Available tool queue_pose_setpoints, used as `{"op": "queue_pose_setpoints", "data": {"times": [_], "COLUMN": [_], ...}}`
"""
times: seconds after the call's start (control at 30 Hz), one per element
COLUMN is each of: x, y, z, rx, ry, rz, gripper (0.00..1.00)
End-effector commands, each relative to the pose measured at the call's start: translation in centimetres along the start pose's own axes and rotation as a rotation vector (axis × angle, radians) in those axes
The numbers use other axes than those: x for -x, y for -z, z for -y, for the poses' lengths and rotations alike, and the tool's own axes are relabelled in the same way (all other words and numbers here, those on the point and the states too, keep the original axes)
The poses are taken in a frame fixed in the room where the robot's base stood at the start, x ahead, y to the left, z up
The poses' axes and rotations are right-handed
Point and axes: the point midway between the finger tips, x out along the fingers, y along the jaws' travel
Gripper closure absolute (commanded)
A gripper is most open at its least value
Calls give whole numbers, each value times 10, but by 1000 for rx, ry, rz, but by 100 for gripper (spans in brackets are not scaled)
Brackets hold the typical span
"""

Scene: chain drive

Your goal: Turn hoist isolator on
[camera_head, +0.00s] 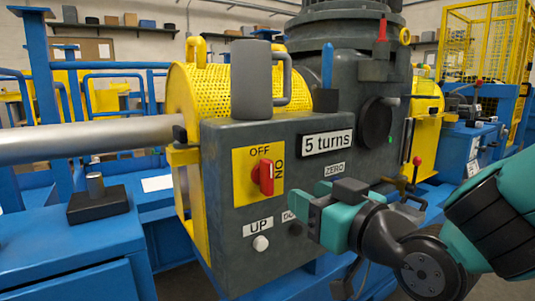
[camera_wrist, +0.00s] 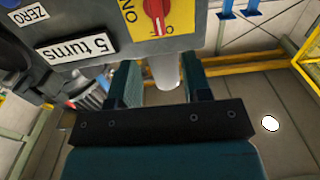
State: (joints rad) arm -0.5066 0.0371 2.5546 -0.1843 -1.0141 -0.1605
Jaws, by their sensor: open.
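The hoist isolator is a red rotary knob (camera_head: 266,176) on a yellow plate (camera_head: 243,187) on the front of a dark grey box. OFF is printed above the knob and ON to its right. The knob's handle stands upright, in line with OFF. My gripper (camera_head: 322,204) is open and empty, right of and slightly below the knob, in front of the panel. It partly hides the DOWN label. In the wrist view, upside down, the red knob (camera_wrist: 157,12) is near the top edge, beyond my open gripper (camera_wrist: 160,82).
A grey mug (camera_head: 252,80) stands on the box top. The panel also has a "5 turns" sign (camera_head: 327,143), a ZERO label (camera_head: 335,169) and a white UP button (camera_head: 261,243). A thick metal shaft (camera_head: 85,138) runs left. A black handwheel (camera_head: 377,122) is at right.

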Motion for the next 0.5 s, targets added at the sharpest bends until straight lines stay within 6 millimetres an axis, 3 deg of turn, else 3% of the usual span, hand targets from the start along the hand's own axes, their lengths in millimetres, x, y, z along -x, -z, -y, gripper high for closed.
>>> {"op": "queue_pose_setpoints", "data": {"times": [0.17, 0.5], "x": [-11, -55], "y": [6, 6], "z": [-2, -2], "rx": [-5, -4], "ry": [-9, -9], "rz": [8, 4], "gripper": [55, 55]}}
